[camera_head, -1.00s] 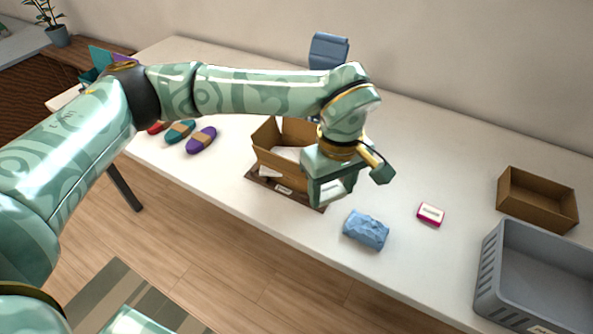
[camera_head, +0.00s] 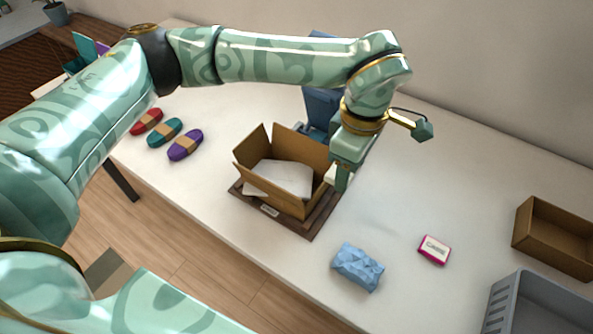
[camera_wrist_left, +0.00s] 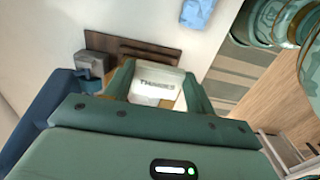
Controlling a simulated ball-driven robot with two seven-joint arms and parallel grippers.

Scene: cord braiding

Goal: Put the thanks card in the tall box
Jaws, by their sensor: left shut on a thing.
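The tall box (camera_head: 248,151) is an open brown cardboard box with raised flaps. It stands on a dark wooden board (camera_head: 310,229), and white paper (camera_head: 283,178) shows inside. My left gripper (camera_head: 338,180) is at the box's right side, pointing down. It is shut on the thanks card, a white card with dark lettering, which shows between the fingers in the left wrist view (camera_wrist_left: 157,86). In the head view the card is mostly hidden by the gripper. I cannot tell whether it touches the box wall. My right gripper is not in view.
A blue crumpled packet (camera_head: 358,267) and a pink-edged card (camera_head: 434,250) lie to the right. A low brown box (camera_head: 553,235) and grey crate (camera_head: 535,310) are at far right. A blue device (camera_head: 320,106) stands behind the tall box. Several cord bundles (camera_head: 185,145) lie left.

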